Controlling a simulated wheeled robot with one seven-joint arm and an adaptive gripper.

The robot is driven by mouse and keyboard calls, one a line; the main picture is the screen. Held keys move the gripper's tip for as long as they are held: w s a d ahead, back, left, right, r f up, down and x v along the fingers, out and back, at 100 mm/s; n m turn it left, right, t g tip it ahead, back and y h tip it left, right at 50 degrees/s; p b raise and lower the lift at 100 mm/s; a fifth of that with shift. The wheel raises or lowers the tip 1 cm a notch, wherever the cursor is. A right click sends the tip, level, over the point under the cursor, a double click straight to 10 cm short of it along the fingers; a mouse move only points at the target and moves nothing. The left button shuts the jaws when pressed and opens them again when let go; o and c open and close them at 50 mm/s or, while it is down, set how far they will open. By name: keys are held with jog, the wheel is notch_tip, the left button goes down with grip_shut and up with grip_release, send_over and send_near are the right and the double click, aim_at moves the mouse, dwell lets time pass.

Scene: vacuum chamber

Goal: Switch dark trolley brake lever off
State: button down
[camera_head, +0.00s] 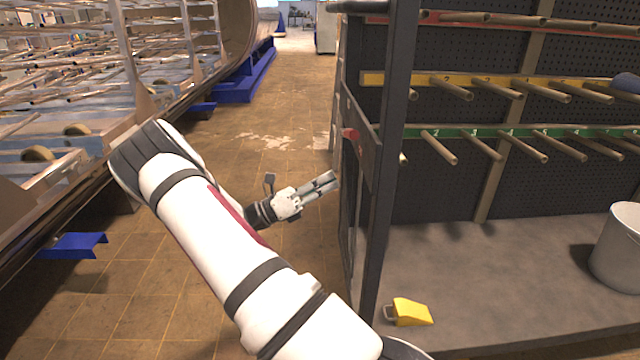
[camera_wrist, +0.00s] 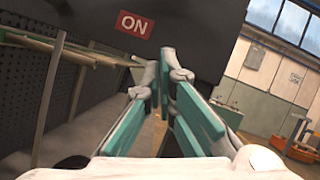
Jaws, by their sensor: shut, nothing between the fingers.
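The dark trolley (camera_head: 390,150) stands at the right, with its dark end panel (camera_head: 362,130) facing the aisle. A small red part (camera_head: 350,134) sticks out from that panel; I cannot tell whether it is the brake lever's handle. In the wrist view, a red label reading "ON" (camera_wrist: 135,24) is on the dark panel (camera_wrist: 200,35). My gripper (camera_head: 334,181) is in front of the panel, below the red part, with its fingers pointing towards the trolley. In the wrist view, the fingers (camera_wrist: 168,72) come together at the tips, shut and empty. No lever shows clearly there.
Rows of pegs on yellow (camera_head: 440,80) and green (camera_head: 480,131) rails fill the trolley's side. A grey bucket (camera_head: 622,245) and a yellow wedge (camera_head: 410,312) are on its base. A large metal rack (camera_head: 60,110) stands at the left. The tiled aisle (camera_head: 270,130) between is clear.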

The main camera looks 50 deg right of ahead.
aim_at(352, 134)
jog(key=x, duration=0.5)
jog(key=shift+s+d+b, duration=0.15)
jog(key=shift+s+b, duration=0.05)
jog(key=shift+b, duration=0.1)
jog(key=r, duration=0.3)
jog(key=shift+w+d+b, duration=0.3)
jog(key=shift+w+d, duration=0.05)
jog(key=shift+d, duration=0.05)
jog(key=shift+w+r, duration=0.2)
jog(key=shift+r, duration=0.4)
